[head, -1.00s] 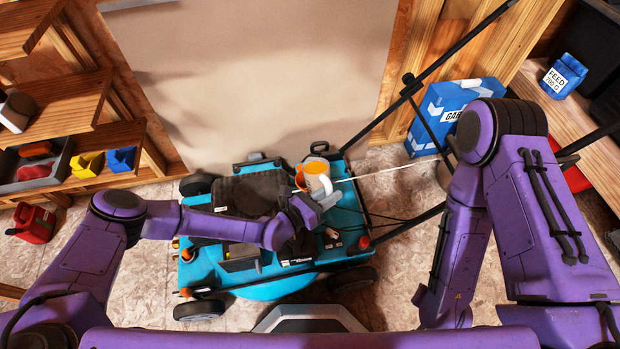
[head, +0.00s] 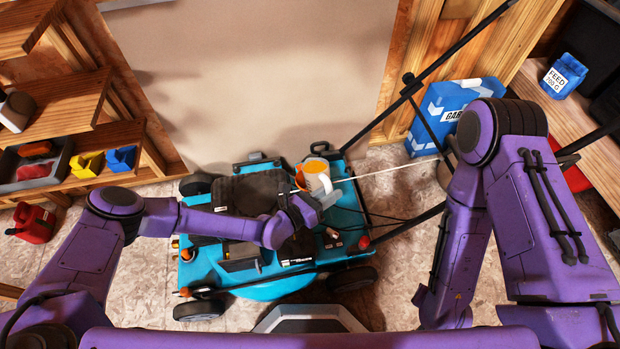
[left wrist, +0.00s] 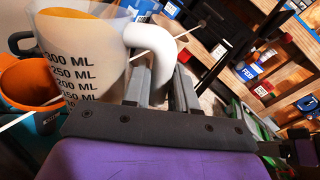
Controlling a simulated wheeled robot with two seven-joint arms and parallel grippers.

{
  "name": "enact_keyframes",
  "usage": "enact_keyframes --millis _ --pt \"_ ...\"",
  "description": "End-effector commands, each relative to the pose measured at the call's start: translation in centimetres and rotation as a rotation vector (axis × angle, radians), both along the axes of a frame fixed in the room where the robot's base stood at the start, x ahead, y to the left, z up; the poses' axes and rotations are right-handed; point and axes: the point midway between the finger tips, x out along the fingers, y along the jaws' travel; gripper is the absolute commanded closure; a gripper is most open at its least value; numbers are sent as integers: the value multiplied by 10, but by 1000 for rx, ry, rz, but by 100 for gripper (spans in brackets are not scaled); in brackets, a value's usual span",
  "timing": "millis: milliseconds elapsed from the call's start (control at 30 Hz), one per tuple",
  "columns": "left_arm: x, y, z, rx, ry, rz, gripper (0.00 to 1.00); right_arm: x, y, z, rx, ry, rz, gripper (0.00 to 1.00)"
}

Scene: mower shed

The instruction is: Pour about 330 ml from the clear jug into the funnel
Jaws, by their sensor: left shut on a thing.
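The clear jug (head: 317,167) holds orange liquid and is over the teal mower. In the left wrist view the jug (left wrist: 85,60) shows dark ml marks, with orange liquid near the 300 ML mark. My left gripper (head: 318,200) is shut on its white handle (left wrist: 160,42); the fingers (left wrist: 162,85) sit on both sides of it. The orange funnel (left wrist: 28,80) is beside and below the jug in the left wrist view. In the head view the jug largely hides it. I see no stream of liquid. My right gripper is out of view.
The teal mower (head: 262,262) stands on the floor with its black handle bars (head: 440,62) rising right. A thin white line (head: 385,171) runs right from near the jug. A blue box (head: 440,112) stands behind right. Shelves with bins (head: 88,163) are at left.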

Motion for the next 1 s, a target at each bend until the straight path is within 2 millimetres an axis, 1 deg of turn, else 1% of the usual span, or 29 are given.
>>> enact_keyframes --millis 1000 --pt "2 1 3 -41 77 0 100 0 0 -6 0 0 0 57"
